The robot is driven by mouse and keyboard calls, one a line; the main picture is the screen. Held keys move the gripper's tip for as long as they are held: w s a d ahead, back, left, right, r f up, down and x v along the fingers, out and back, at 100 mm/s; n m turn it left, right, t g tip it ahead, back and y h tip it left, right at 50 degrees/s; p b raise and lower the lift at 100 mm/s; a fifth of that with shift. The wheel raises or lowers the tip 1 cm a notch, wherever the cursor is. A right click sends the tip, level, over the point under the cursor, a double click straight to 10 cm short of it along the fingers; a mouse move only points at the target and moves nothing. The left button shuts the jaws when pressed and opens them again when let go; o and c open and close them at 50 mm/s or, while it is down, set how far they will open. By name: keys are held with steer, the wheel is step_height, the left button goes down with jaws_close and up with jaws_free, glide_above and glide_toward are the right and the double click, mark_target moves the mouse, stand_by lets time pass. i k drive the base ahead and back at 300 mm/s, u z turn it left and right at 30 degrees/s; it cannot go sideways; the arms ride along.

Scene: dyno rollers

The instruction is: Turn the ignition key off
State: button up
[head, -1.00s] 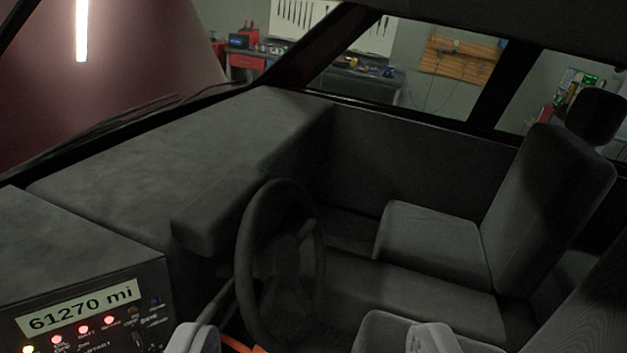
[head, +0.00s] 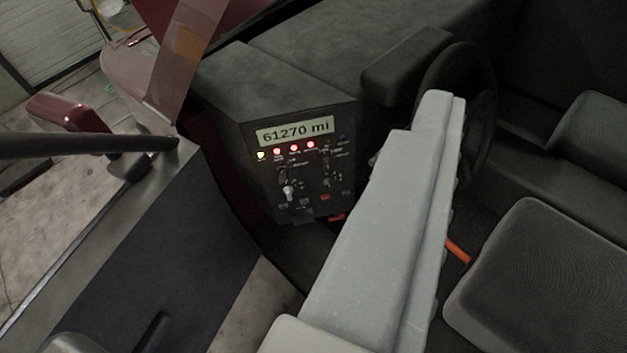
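The dark control box (head: 225,125) stands left of centre, tilted in the picture. Its display (head: 295,132) reads 61270 mi. One yellowish lamp (head: 261,155) and several red lamps (head: 294,148) glow below it. Small switches sit lower on the panel, with a pale knob (head: 289,192) among them. The ignition key is too small to make out for sure. My gripper (head: 440,105) seems to be the long light-grey part reaching up from the bottom, right of the box and apart from it in the picture. Whether its fingers are open does not show.
The dark steering wheel (head: 483,80) is behind the grey part, at upper right. Dark seats (head: 545,270) fill the right side. An opened door or sill (head: 150,235) and red bodywork (head: 85,118) lie to the left. An orange piece (head: 458,250) shows low down.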

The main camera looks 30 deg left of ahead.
mark_target(281, 170)
steer(key=z, duration=1.35)
steer(key=k, duration=1.2)
steer(key=u, duration=0.8)
steer(key=i, duration=1)
steer(key=z, duration=0.05)
